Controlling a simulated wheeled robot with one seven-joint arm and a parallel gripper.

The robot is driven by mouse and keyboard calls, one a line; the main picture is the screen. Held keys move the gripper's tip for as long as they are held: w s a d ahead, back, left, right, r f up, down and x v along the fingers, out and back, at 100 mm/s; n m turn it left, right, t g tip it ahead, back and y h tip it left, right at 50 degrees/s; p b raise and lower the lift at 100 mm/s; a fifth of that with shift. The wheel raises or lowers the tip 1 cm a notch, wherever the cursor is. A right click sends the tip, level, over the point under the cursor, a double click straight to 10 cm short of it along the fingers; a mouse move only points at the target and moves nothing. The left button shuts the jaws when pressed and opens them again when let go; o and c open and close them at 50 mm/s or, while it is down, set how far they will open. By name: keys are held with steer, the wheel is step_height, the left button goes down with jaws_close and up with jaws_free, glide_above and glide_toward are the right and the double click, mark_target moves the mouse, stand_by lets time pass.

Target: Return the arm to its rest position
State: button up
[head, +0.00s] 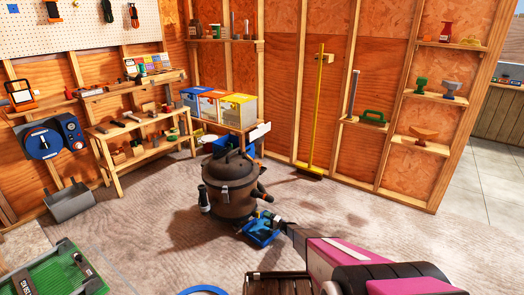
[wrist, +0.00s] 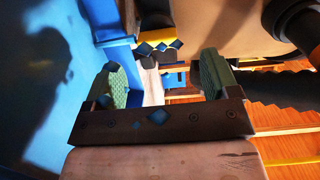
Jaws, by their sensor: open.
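My arm, with a magenta link, comes in from the lower right in the head view and reaches towards the brown drum-shaped machine (head: 230,185). My gripper (head: 272,222) is at the arm's far end, small in that view, next to the machine's lower right side and by a blue thing (head: 260,238). In the wrist view my gripper (wrist: 165,80) is open, its two green pads well apart. Nothing is held between the pads; the background shows through the gap. A large blue surface (wrist: 50,80) lies close on the left, and I cannot tell whether the gripper touches it.
In the wrist view, a pale rounded body (wrist: 220,22) and dark hose-like parts (wrist: 290,85) are close on the right. In the head view, a green container (head: 45,272) stands at lower left and a workbench (head: 140,145) behind it. Carpeted floor (head: 350,215) is clear towards the right.

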steer(key=s+r+n+g+h, duration=0.45)
steer(key=s+r+g, duration=0.35)
steer(key=s+r, duration=1.35)
steer(key=s+d+r+h, duration=0.5)
steer(key=s+d+r, duration=0.2)
steer(key=s+r, duration=0.5)
steer(key=s+d+r+n+g+h, duration=0.1)
steer(key=s+d+r+h, duration=0.4)
steer(key=s+r, duration=0.7)
steer(key=s+d, duration=0.2)
steer(key=shift+s+r+h, duration=0.3)
steer(key=shift+r+h, duration=0.05)
steer(key=shift+r, duration=0.05)
